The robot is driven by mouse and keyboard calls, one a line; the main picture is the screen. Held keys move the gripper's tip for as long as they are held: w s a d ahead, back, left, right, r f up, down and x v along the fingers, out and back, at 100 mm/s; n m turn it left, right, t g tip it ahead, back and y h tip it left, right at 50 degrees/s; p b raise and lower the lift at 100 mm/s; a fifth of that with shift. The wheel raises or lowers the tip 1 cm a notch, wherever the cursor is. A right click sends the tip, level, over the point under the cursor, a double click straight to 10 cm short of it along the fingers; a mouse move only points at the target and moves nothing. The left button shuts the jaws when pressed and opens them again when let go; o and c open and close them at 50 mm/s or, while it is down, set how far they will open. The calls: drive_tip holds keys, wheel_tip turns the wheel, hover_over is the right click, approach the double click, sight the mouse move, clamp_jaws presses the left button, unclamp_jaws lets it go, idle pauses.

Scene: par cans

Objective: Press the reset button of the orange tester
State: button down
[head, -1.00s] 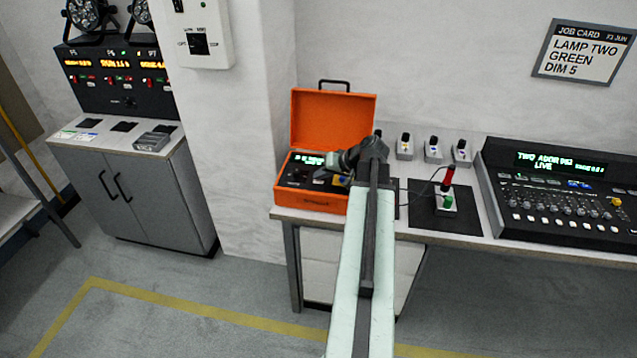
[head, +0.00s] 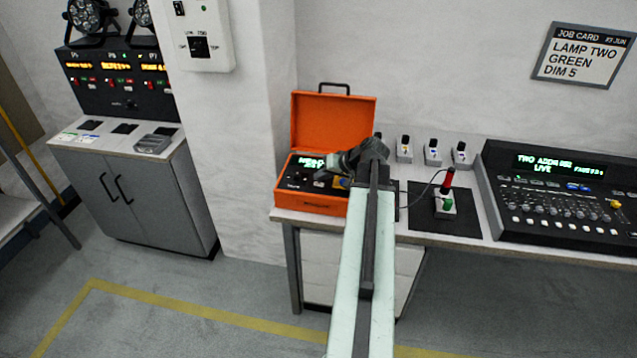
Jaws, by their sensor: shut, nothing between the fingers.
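The orange tester (head: 333,122) is an open orange case with a handle on its lid. It stands on the left end of the bench. Its dark panel has a small lit display (head: 311,162), partly hidden and too small to read surely. My gripper (head: 322,176) reaches in from the right, over the right part of the panel, with its tips low over the panel. It is shut and holds nothing. A bit of yellow and blue shows just under my wrist. I cannot make out the reset button or whether the tips touch anything.
Right of the tester are several small holders (head: 433,152), a dark mat (head: 420,217) with a red-and-green plug on a cable, and a lighting console (head: 560,200). A job card (head: 584,55) hangs above.

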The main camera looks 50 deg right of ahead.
sight(321, 185)
drive_tip(key=shift+r, duration=0.15)
wheel_tip(321, 185, up, 5)
drive_tip(key=p, duration=0.5)
drive_tip(key=shift+r, duration=0.1)
idle(0.7)
